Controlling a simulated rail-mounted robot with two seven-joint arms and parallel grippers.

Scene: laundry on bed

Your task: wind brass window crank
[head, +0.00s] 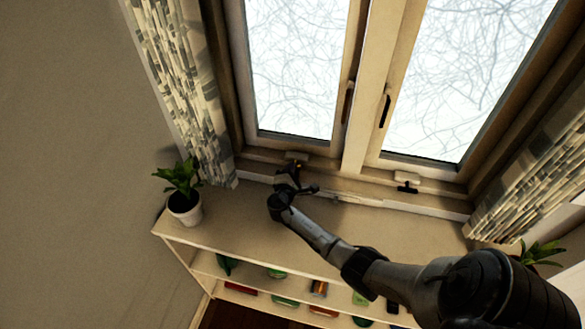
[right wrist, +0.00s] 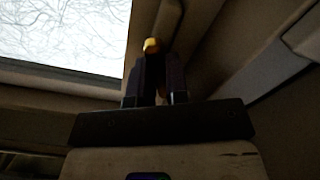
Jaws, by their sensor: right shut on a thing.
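My right gripper (head: 292,180) reaches the sill below the left window, at that window's crank. In the right wrist view its dark fingers (right wrist: 161,82) are closed together, with a small brass piece of the crank (right wrist: 152,45) showing at their tips. The rest of the crank arm is hidden by the gripper. A second crank (head: 407,183), with a pale housing and dark handle, sits under the right window, apart from my gripper. My left gripper is not in view.
A potted plant (head: 185,195) stands at the left end of the shelf top (head: 240,222). Patterned curtains (head: 185,75) hang on both sides. Several coloured items lie on the lower shelves. Another plant (head: 540,252) is at the right. The shelf top between is mostly clear.

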